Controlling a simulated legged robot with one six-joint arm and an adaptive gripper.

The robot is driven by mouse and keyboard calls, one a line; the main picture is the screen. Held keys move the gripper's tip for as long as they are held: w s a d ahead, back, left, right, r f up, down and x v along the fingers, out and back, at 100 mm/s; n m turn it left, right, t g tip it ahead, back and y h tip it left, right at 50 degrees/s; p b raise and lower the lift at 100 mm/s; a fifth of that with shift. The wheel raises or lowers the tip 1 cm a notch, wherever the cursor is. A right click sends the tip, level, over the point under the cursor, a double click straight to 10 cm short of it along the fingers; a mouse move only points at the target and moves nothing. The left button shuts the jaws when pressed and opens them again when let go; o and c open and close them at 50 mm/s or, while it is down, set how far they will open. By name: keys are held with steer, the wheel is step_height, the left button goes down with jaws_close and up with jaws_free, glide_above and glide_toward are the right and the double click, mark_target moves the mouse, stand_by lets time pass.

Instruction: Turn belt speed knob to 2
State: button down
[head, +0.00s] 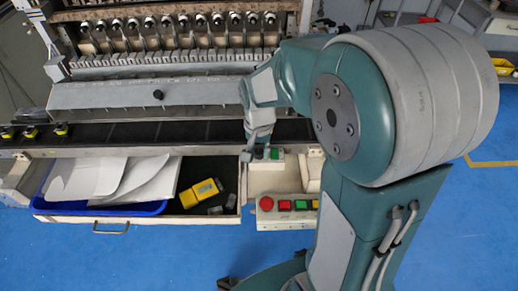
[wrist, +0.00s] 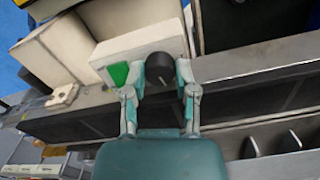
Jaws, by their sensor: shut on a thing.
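The belt speed knob (wrist: 160,70) is a dark round knob on a light control box (wrist: 118,49) in the wrist view. A green button (wrist: 118,73) sits beside it on the same box. My gripper (wrist: 160,78) has one finger on each side of the knob and is shut on it. A pale line shows on the knob; its scale numbers cannot be read. In the head view my gripper (head: 260,146) reaches down to the small box with the green button (head: 276,153), and the knob is mostly hidden behind the fingers.
The dark belt (head: 170,132) runs along the coil winder beside my gripper. An open drawer (head: 110,221) at the lower left holds a blue tray (head: 98,209) with white sheets and a yellow device (head: 200,193). A panel with a red button (head: 266,203) is below the box.

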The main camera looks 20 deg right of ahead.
steer(key=n, duration=0.4)
steer(key=shift+n, duration=1.6)
steer(key=shift+c, duration=2)
jaws_free()
steer(key=shift+a, duration=0.1)
